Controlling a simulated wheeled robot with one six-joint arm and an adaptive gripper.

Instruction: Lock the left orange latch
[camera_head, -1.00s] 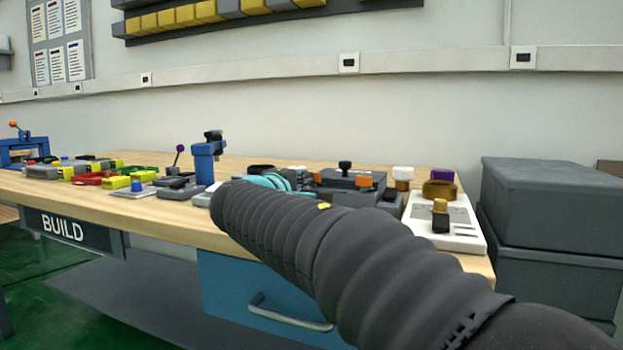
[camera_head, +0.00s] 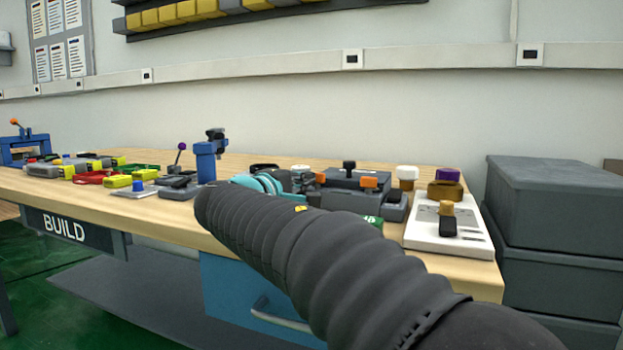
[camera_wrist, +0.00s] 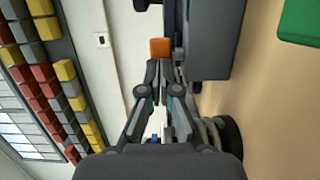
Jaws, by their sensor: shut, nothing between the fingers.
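A dark grey fixture (camera_head: 350,200) with a black knob on top and orange latches stands on the wooden bench. The left orange latch (camera_head: 321,177) is at its left end, and a second orange latch (camera_head: 369,182) is on its front. My gripper (camera_head: 306,182) is beside the left latch, partly hidden behind my arm. In the wrist view, my gripper (camera_wrist: 166,66) has its fingers together and empty. An orange block (camera_wrist: 160,47), seemingly the left latch, is just beyond the fingertips, beside the grey fixture (camera_wrist: 212,40). I cannot tell whether they touch.
A blue post (camera_head: 206,165) stands to the left. Grey bins (camera_head: 555,200) are beyond the bench's right end.

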